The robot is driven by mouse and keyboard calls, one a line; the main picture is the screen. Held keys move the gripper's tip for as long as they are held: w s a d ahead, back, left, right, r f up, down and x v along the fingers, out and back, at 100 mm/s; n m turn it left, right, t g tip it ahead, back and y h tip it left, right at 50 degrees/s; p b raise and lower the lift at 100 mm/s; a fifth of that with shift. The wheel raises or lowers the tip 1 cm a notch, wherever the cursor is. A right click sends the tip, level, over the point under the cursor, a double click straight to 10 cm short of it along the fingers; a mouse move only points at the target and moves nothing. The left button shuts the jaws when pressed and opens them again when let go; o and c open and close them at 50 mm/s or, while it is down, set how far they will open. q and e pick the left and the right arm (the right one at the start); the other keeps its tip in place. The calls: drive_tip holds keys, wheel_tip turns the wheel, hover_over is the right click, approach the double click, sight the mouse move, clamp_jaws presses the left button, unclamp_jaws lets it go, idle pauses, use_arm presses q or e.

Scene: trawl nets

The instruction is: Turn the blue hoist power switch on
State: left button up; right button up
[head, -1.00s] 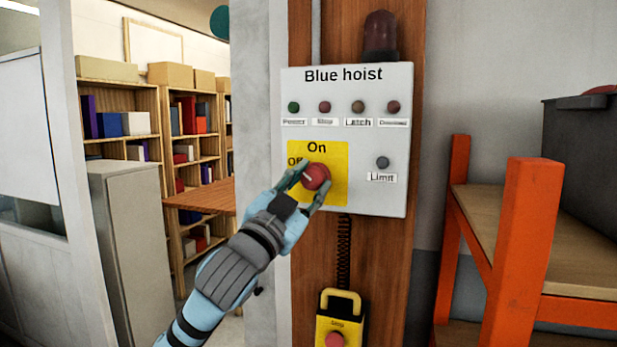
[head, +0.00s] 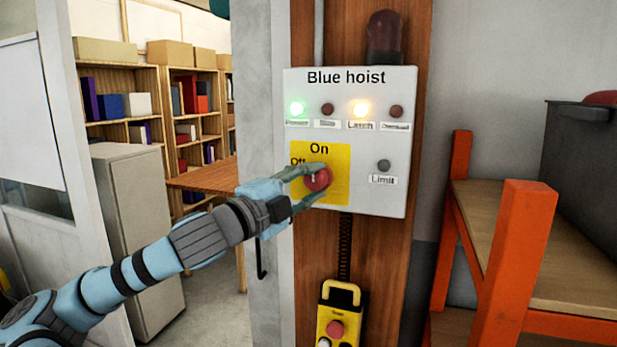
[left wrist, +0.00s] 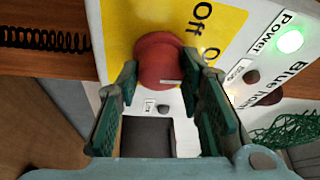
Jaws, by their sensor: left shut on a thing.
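The blue hoist panel (head: 350,230) is a white box labelled "Blue hoist" on a wooden post. Its red rotary switch (head: 317,179) sits on a yellow plate (head: 338,158) marked "On" and "Off". The knob's white mark points up toward "On" in the head view. The green Power lamp (head: 297,109) and the amber Latch lamp (head: 361,109) are lit; the other lamps are dark. My left gripper (head: 314,184) is shut on the red switch, one finger on each side. The switch also shows between the fingers in the left wrist view (left wrist: 159,60). My right gripper is not in view.
A yellow pendant control (head: 338,312) hangs below the panel on a coiled cord. An orange rack (head: 512,260) with a dark bin (head: 580,160) stands at the right. A grey cabinet (head: 135,220) and shelves are at the left.

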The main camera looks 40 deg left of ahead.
use_arm(q)
drive_tip(key=shift+r+m, duration=0.1)
drive_tip(key=shift+m, duration=0.4)
drive_tip(key=o, duration=1.2)
drive_tip(key=shift+a, duration=0.1)
drive_tip(key=shift+c, duration=0.2)
